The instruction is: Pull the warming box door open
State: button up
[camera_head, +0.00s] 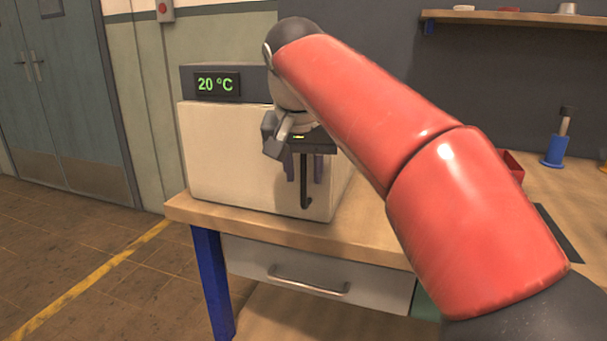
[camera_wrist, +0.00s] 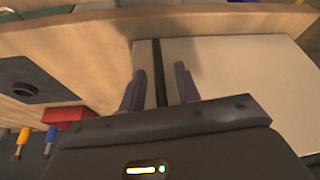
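The warming box (camera_head: 225,150) is a white box on the wooden bench, with a dark top panel showing a green "20 °C". Its pale front door looks shut. A dark upright bar handle (camera_head: 305,190) runs along the door's right side; it also shows in the wrist view (camera_wrist: 157,55) against the pale door (camera_wrist: 225,75). My gripper (camera_head: 304,178) is open at the handle, one purple finger on each side of it. In the wrist view my gripper (camera_wrist: 159,72) shows gaps between the handle and both fingers. My wrist hides the upper end of the handle.
The wooden bench (camera_head: 270,229) has a grey drawer (camera_head: 330,280) below the box. A red bin (camera_head: 512,163) and a blue holder (camera_head: 555,150) stand to the right on the bench. A shelf (camera_head: 515,18) hangs on the back wall. The floor left of the bench is clear.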

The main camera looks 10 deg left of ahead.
jog(key=shift+w+f, duration=0.1)
grip_shut()
dwell(0.4)
